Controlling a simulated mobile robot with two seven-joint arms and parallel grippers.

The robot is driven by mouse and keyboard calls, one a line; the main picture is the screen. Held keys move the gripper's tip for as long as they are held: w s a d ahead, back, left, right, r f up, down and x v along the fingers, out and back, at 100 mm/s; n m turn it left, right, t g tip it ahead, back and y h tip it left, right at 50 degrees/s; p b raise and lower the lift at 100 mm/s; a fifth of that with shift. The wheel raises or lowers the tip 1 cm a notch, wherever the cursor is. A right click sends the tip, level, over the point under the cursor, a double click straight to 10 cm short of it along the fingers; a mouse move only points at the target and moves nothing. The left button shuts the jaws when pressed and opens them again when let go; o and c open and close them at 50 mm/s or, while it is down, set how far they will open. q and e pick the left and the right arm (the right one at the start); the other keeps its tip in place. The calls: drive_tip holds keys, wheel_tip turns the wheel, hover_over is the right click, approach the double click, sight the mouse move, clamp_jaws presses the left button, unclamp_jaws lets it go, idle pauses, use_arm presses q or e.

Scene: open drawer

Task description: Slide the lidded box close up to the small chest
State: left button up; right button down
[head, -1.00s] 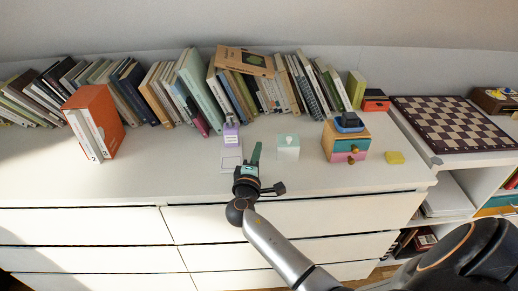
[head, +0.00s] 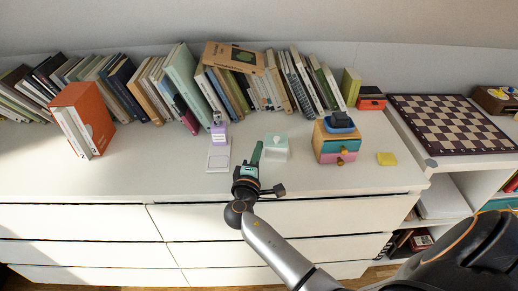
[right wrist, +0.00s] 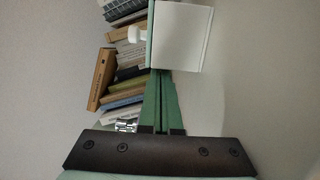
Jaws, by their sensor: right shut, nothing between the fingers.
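The lidded box (head: 276,150) is small and white with a mint lid and a pale knob. It stands upright on the white dresser top, left of the small chest (head: 335,146), with a gap of bare surface between them. The chest has a wooden body and coloured drawers with round knobs. My right gripper (head: 257,151) is shut and empty, its green fingers just left of the box; I cannot tell whether they touch it. In the right wrist view the box (right wrist: 181,36) is at the fingertips' right side, with its knob pointing left. My left gripper is out of view.
A dark blue item (head: 340,121) sits on the chest. A lilac item (head: 219,134) and a white card (head: 218,157) are left of my gripper. A yellow block (head: 387,159) lies right of the chest. Books (head: 182,83) line the back.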

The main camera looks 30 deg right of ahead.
sight(286, 152)
drive_tip(key=s+d, duration=0.1)
drive_tip(key=d, duration=0.1)
drive_tip(key=s+d, duration=0.1)
drive_tip(key=d, duration=0.1)
drive_tip(key=s+d, duration=0.2)
drive_tip(key=d, duration=0.1)
drive_tip(key=shift+s, duration=0.1)
drive_tip(key=shift+a, duration=0.15)
idle(0.4)
